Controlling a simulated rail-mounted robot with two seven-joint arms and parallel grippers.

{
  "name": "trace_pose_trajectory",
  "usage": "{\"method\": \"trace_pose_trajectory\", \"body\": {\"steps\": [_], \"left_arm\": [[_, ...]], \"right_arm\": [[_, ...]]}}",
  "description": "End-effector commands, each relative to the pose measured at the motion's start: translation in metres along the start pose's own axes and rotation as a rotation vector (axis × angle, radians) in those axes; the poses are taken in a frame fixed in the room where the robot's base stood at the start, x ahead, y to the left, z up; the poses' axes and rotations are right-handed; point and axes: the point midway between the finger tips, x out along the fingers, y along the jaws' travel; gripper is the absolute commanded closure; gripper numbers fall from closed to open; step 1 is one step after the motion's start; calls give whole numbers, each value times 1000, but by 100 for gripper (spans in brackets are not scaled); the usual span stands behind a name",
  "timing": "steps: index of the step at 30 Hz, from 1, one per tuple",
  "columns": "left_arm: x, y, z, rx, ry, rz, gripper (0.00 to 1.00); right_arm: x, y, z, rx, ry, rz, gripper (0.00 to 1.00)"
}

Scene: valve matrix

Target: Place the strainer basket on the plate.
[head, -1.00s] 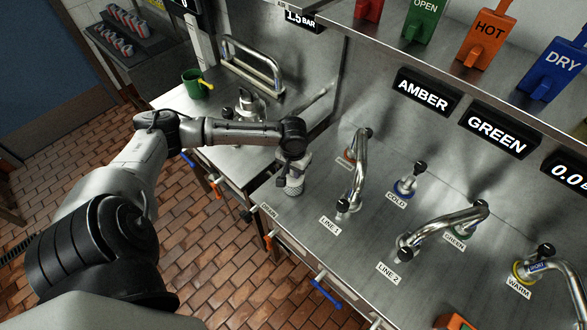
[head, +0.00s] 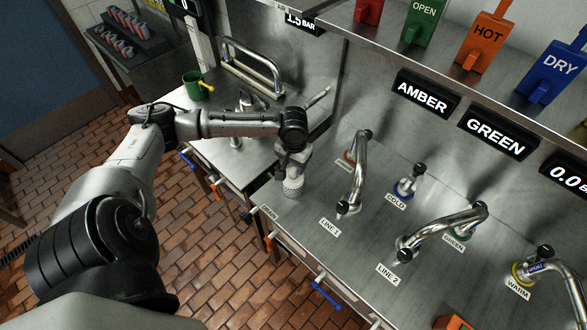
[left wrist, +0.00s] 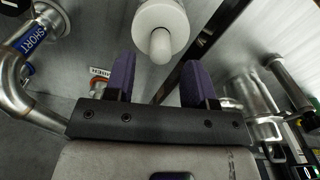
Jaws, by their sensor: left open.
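A pale, mesh-patterned cylinder, which looks like the strainer basket (head: 293,188), stands on the steel counter near its front edge, left of the LINE 1 pipe. My left gripper (head: 289,170) is just above it in the head view. In the left wrist view, a white round piece with a knob (left wrist: 160,18), probably the same basket, lies beyond the purple fingertips. I cannot make out a separate plate. My right gripper is not in view.
A bent LINE 1 pipe (head: 357,175) stands close to the right of the gripper, and a LINE 2 pipe (head: 440,232) stands further right. A green mug (head: 194,86) and a metal handle rail (head: 252,65) are behind on the left counter. Valve handles line the counter's front.

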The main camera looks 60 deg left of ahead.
Motion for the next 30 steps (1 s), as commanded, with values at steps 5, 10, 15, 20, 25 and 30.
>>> {"method": "trace_pose_trajectory", "body": {"steps": [5,10,15,20,25,30], "left_arm": [[-35,0,-1,1,3,0,50],[-58,0,-1,0,2,0,50],[-71,1,1,4,0,1,50],[-47,23,22,118,-1,20,50],[13,76,88,394,34,97,50],[49,117,165,609,129,184,50]], "right_arm": [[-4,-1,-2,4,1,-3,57],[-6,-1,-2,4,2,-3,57],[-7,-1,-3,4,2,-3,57],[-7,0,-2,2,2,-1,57],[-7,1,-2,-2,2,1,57],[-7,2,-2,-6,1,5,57]]}}
